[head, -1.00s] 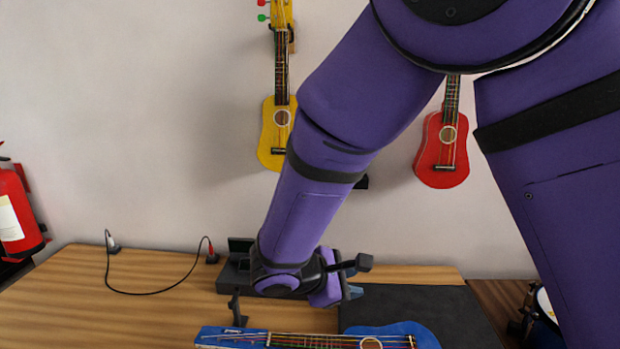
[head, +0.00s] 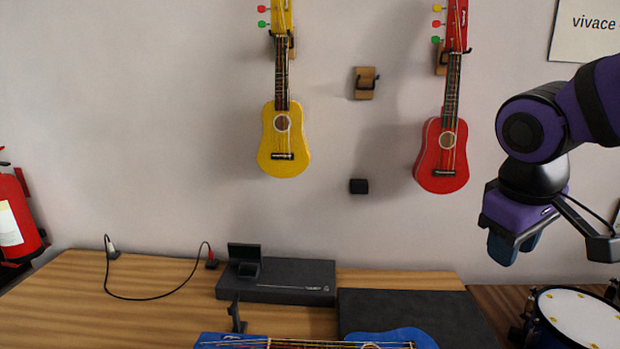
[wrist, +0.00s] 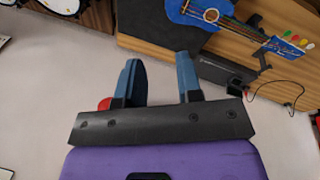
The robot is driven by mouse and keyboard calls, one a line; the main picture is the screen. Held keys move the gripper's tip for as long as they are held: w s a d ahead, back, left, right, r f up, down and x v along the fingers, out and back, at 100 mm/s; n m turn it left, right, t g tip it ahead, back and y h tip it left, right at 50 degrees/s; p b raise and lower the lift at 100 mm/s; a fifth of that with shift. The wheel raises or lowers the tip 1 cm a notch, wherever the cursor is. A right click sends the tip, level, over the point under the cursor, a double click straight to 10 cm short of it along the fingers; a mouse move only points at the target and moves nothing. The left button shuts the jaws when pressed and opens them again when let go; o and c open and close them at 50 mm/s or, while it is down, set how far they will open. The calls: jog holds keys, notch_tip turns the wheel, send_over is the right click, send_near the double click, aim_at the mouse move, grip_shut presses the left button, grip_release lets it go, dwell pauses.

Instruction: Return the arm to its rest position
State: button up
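My purple arm (head: 590,105) is folded at the right of the head view. My gripper (head: 512,246) hangs there in the air, to the right of the red ukulele and above the floor drum. In the wrist view my gripper (wrist: 160,80) shows two blue fingers standing well apart, with nothing between them. A bit of red shows behind the left finger in that view.
A yellow ukulele (head: 284,140) and a red ukulele (head: 441,155) hang on the wall, with an empty hook (head: 366,83) between. A drum (head: 580,318) stands lower right.

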jog(key=s+d+r+m+t+y, duration=0.2)
jog(key=s+r+m+t, duration=0.1)
jog(key=s, duration=0.4)
jog(key=shift+s+d+r+m, duration=0.25)
jog(key=shift+s+r+m, duration=0.15)
jog(key=shift+m, duration=0.3)
jog(key=shift+w+r, duration=0.1)
dwell(1.4)
